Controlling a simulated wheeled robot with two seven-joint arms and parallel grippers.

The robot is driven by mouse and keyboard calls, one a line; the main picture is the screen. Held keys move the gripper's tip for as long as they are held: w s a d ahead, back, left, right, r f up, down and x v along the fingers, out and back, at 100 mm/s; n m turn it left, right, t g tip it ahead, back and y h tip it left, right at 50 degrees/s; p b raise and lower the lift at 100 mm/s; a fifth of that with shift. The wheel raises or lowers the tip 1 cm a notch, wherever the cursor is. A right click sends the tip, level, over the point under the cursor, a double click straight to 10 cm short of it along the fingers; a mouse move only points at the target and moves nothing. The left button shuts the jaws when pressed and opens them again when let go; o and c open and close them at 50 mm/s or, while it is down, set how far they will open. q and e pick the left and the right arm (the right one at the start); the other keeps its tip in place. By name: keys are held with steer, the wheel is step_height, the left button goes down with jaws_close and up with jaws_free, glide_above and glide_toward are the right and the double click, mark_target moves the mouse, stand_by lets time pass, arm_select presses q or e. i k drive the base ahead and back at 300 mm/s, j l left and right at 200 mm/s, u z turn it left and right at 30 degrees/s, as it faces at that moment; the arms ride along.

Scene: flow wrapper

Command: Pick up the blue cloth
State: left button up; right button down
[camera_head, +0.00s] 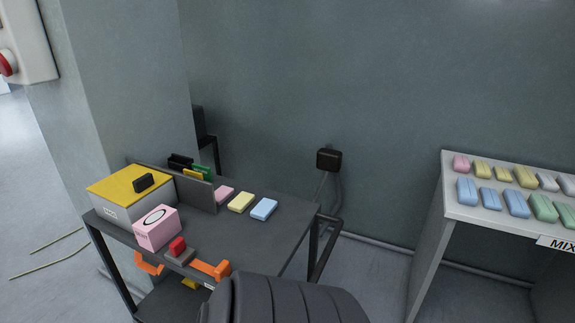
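A small flat light-blue folded piece (264,209), which looks like the blue cloth, lies on the dark cart top (255,235). It is at the right end of a row with a yellow piece (241,202) and a pink piece (223,194). Neither of my grippers is in view, and nothing touches the blue piece.
A yellow-lidded box (120,211) and a pink box (157,228) stand on the cart's left. A red-and-grey item (178,251) and an orange item (211,268) are at its front. A dark ribbed shape (285,300) covers the front right. A white table (450,209) holds several coloured packs.

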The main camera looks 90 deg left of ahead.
mark_target(265, 207)
steer(key=i+j+u, duration=0.2)
steer(key=u, duration=0.25)
steer(key=i+j+u, duration=0.1)
steer(key=i+u, duration=0.2)
steer(key=u, duration=0.15)
steer(key=i+u, duration=0.3)
steer(key=u, duration=0.2)
steer(key=i+l+u, duration=0.1)
steer(key=i+u, duration=0.15)
steer(key=u, duration=0.2)
steer(key=i+l+u, duration=0.15)
steer(key=u, duration=0.3)
steer(key=i+l+u, duration=0.3)
steer(key=u, duration=0.15)
